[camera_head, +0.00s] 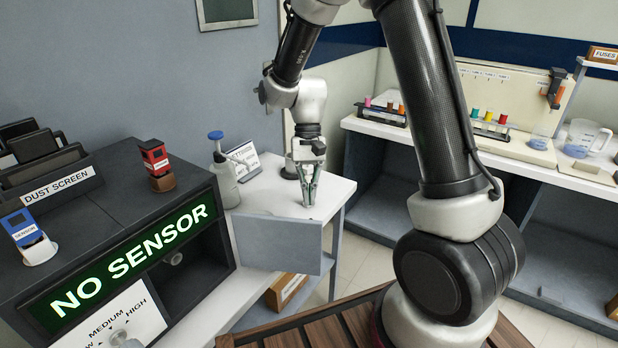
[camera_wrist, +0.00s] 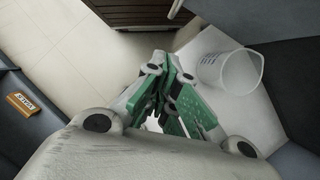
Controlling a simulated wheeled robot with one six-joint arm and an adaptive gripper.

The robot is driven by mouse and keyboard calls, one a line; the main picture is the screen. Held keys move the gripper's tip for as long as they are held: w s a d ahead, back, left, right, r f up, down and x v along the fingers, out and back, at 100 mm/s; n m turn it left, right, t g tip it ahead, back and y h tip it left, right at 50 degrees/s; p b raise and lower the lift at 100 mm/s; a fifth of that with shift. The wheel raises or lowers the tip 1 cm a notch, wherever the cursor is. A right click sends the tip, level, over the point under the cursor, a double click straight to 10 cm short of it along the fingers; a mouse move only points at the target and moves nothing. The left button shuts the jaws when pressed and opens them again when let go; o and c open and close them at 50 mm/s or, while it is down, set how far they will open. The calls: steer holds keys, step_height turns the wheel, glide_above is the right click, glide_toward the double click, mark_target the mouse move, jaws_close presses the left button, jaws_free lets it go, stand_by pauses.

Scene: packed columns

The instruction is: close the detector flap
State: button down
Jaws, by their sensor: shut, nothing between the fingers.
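The detector is a dark box (camera_head: 125,205) at the left with a green-lit "NO SENSOR" sign (camera_head: 135,262). Below the sign is a dark opening with a round knob-like part (camera_head: 173,258) inside. A plain grey panel, which looks like the detector flap (camera_head: 280,244), stands out from the box's right end, swung open over the white bench. My gripper (camera_head: 308,198) is just behind and above the flap's right part, pointing down, shut and empty. Its green fingers (camera_wrist: 172,100) are together in the wrist view. I cannot tell whether they touch the flap.
A blue-topped bottle (camera_head: 223,172) and a white sign (camera_head: 243,158) stand behind the flap. A clear beaker (camera_wrist: 230,70) is close to my fingers in the wrist view. A red sensor block (camera_head: 155,160) and a blue one (camera_head: 25,235) sit on the box.

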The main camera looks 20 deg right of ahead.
steer(key=shift+s+a+f, duration=0.25)
steer(key=shift+s+f, duration=0.25)
steer(key=shift+s, duration=0.35)
steer(key=shift+s+a+f, duration=0.25)
steer(key=shift+s+f, duration=0.2)
steer(key=shift+s, duration=0.35)
steer(key=shift+s+a+f, duration=0.25)
steer(key=shift+s+f, duration=0.25)
steer(key=shift+s, duration=0.35)
